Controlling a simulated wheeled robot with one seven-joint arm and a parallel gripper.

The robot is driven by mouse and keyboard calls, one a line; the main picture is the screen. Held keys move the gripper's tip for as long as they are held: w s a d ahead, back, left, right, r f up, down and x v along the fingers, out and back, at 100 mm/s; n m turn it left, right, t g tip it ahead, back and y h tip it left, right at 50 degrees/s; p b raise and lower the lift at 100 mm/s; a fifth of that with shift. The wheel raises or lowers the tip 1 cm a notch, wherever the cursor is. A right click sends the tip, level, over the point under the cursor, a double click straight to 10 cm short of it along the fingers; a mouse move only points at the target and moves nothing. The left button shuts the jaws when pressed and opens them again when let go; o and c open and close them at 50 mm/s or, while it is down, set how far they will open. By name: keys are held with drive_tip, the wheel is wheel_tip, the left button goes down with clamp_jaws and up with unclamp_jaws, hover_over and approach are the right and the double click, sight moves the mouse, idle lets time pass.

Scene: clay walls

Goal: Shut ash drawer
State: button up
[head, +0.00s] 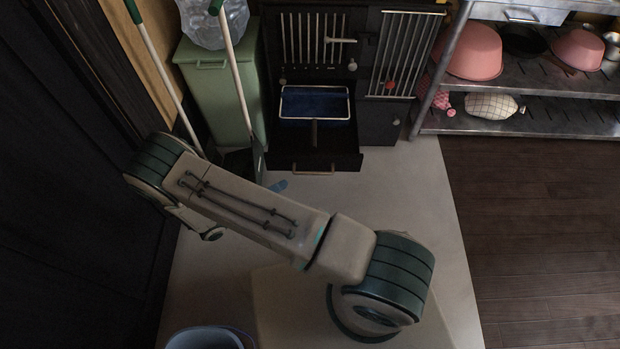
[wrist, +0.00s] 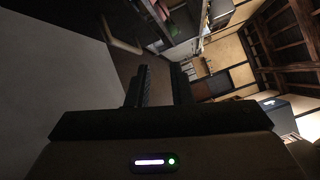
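The ash drawer (head: 346,159) is pulled out at the bottom of the black stove (head: 375,50) in the head view. Its front carries a pale bar handle (head: 313,172). A blue piece with a pale rim (head: 315,103) and a dark handle shows above the drawer's inside; I cannot tell whether it rests in it. In the wrist view, my gripper (wrist: 160,85) is open, with nothing between its fingers. A tan bar (wrist: 121,38), which looks like the drawer handle, lies beyond the fingers to the upper left. My gripper is hidden in the head view.
A green bin (head: 212,85) with a clear jug on top and long-handled tools stands left of the stove. A metal shelf (head: 560,82) with pink bowls is at the right. A bluish bucket (head: 205,338) is at the bottom edge. Pale floor before the drawer looks mostly clear.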

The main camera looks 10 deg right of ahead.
sight(310, 172)
wheel_tip(310, 172, down, 7)
drive_tip(key=a+n+t+b, duration=0.1)
drive_tip(key=n+t+b, duration=0.1)
drive_tip(key=n+t, duration=0.25)
drive_tip(key=shift+g, duration=0.25)
drive_tip(key=x, duration=0.4)
drive_tip(key=b+x, duration=0.1)
drive_tip(key=x, duration=0.4)
drive_tip(key=b+x, duration=0.1)
drive_tip(key=x, duration=0.3)
drive_tip(key=shift+s+d+f, duration=0.15)
drive_tip(key=shift+s+d, duration=0.05)
drive_tip(key=shift+d, duration=0.15)
drive_tip(key=shift+c, duration=0.3)
clamp_jaws()
